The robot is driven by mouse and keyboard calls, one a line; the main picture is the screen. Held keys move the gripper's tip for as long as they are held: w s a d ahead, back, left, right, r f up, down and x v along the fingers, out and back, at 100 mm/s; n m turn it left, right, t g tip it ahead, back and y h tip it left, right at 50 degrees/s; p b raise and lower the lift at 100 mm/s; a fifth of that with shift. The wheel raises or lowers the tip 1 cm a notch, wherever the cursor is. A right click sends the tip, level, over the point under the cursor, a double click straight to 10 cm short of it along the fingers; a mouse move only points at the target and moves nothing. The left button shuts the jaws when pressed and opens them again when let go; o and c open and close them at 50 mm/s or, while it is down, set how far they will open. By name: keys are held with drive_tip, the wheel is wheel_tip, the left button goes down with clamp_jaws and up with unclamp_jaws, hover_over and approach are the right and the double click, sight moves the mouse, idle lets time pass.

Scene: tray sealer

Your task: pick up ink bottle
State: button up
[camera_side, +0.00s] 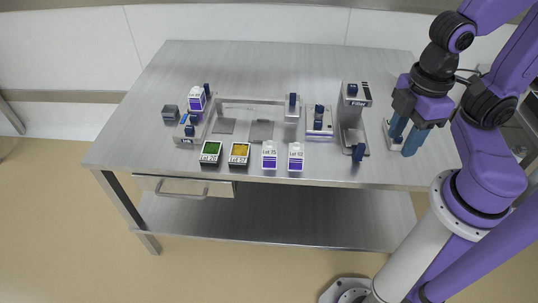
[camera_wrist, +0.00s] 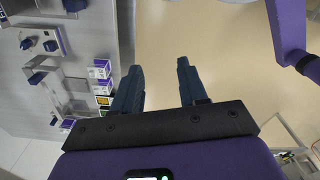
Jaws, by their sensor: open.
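No object is clearly marked as the ink bottle, and I cannot tell which one it is. Two white-and-purple containers with lot labels, a left one (camera_side: 269,155) and a right one (camera_side: 296,157), stand near the table's front edge. Another white-and-purple container (camera_side: 197,99) is farther left, and a small dark grey block (camera_side: 170,113) lies beside it. My gripper (camera_side: 400,146) is open at the table's right end, fingers pointing down, well right of these containers. In the wrist view, nothing is between the fingers (camera_wrist: 158,66). A pale object (camera_side: 388,130) is partly hidden behind the fingers.
A green-topped box (camera_side: 210,152) and a yellow-topped box (camera_side: 239,153) stand left of the two front containers. A metal frame (camera_side: 250,101) lies behind them. The filler (camera_side: 354,115) stands between them and my gripper. The table's back (camera_side: 270,62) is clear.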

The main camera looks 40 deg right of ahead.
idle(0.4)
drive_tip(key=o, duration=1)
drive_tip(key=shift+c, duration=0.2)
drive_tip(key=shift+w+a, duration=0.1)
drive_tip(key=m, duration=0.3)
hover_over(271, 148)
wheel_tip(271, 148, down, 11)
wheel_tip(271, 148, down, 17)
